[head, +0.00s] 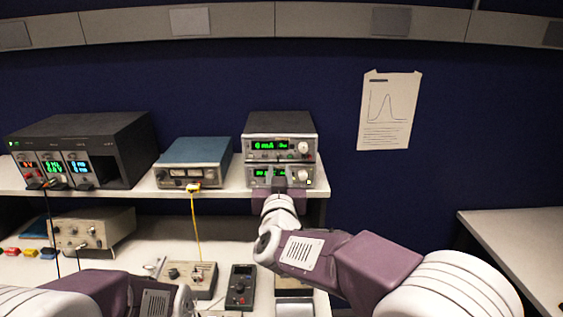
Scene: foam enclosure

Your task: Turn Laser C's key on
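Two stacked grey instruments with green displays, an upper one (279,134) and a lower one (258,180), stand at the right end of the shelf. A black case (110,140) with three modules showing red, green and blue displays stands at the far left. I cannot read which unit is Laser C, and no key can be made out. My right gripper (280,183) is up at the front of the lower stacked instrument, hiding its middle. Its fingertips are too small and dark to judge, as is any contact. My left gripper (184,302) is low at the bottom edge, partly cut off.
A blue-topped meter box (194,155) on the shelf (222,189) has a yellow cable hanging from it. Below are a beige box (92,230), a beige panel with knobs (190,277) and a dark handheld meter (240,285). Another table (520,240) is at right.

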